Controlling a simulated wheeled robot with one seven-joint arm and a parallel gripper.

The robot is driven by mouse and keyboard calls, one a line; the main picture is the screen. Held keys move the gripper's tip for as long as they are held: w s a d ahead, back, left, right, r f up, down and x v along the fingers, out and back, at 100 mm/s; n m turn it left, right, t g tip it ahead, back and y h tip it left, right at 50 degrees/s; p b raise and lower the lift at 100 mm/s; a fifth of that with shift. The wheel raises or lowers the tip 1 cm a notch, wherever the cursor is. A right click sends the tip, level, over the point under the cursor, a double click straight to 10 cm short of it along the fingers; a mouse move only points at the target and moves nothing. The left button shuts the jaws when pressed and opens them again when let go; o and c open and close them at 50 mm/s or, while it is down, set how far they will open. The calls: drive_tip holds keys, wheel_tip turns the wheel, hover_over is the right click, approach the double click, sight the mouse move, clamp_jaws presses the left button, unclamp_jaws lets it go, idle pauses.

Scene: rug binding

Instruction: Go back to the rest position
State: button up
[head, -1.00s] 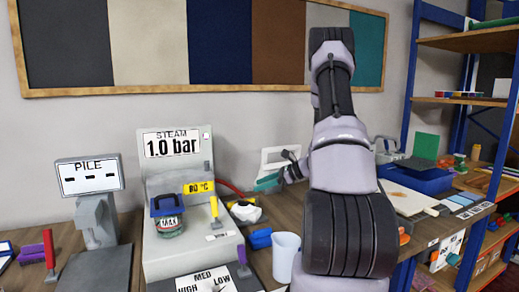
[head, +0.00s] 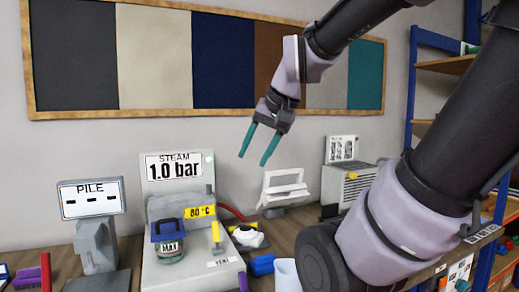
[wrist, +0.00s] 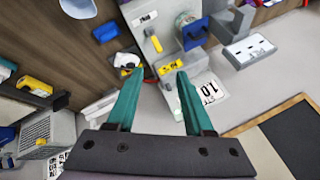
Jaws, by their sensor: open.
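My gripper (head: 257,146) is open and empty, with two teal fingers apart. In the head view it hangs in the air in front of the wall, above and right of the steam machine, fingers pointing down and left. In the wrist view my gripper (wrist: 160,75) points over the bench, with nothing between its fingers. The steam machine (head: 165,192) stands on the bench below it, its display reading 1.0 bar. My arm reaches in from the right and hides part of the shelf and bench.
A pile gauge (head: 92,197) stands at left. A white holder (head: 286,187), a grey box unit (head: 345,183), a blue clip (head: 261,265) and a pale cup (head: 286,275) are on the bench. A framed swatch board (head: 180,108) hangs on the wall. A blue-framed shelf (head: 440,42) stands at right.

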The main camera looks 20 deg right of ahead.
drive_tip(key=shift+s+d+r+n+t+h, duration=0.15)
drive_tip(key=shift+s+r+n+t, duration=0.1)
drive_tip(key=shift+s, duration=0.15)
drive_tip(key=shift+s+d+r+n+t+h, duration=0.15)
drive_tip(key=shift+s+r+n, duration=0.1)
drive_tip(key=shift+s, duration=0.15)
drive_tip(key=shift+a, duration=0.1)
idle(1.7)
